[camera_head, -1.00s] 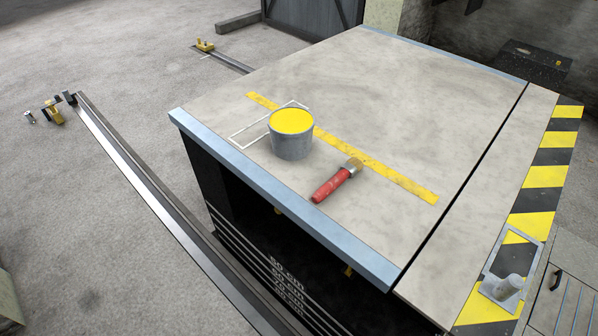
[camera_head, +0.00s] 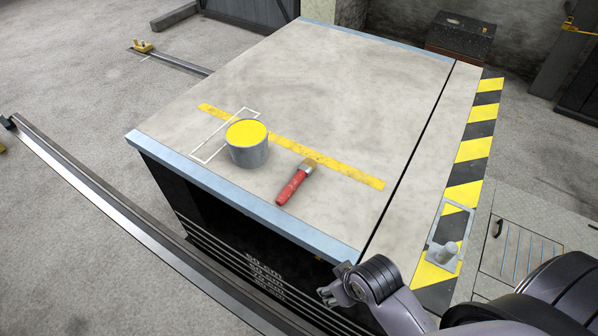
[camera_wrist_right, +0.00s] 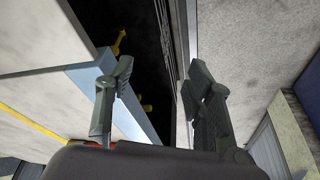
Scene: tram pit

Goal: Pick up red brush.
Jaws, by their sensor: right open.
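The red brush (camera_head: 293,187) lies on the pale platform top (camera_head: 340,85), near its front edge. Its red handle points toward the front and its bristle end rests at the yellow stripe. My right gripper (camera_head: 326,294) is low in front of the platform's front edge, below and to the right of the brush. In the right wrist view its two fingers (camera_wrist_right: 160,85) are spread apart with nothing between them. The brush cannot be made out clearly in that view. My left gripper is not in view.
A grey can of yellow paint (camera_head: 248,152) stands left of the brush, by a white outlined rectangle (camera_head: 208,150). The platform's blue front edge (camera_head: 240,200) lies between my right gripper and the brush. A metal rail (camera_head: 100,195) runs along the left floor.

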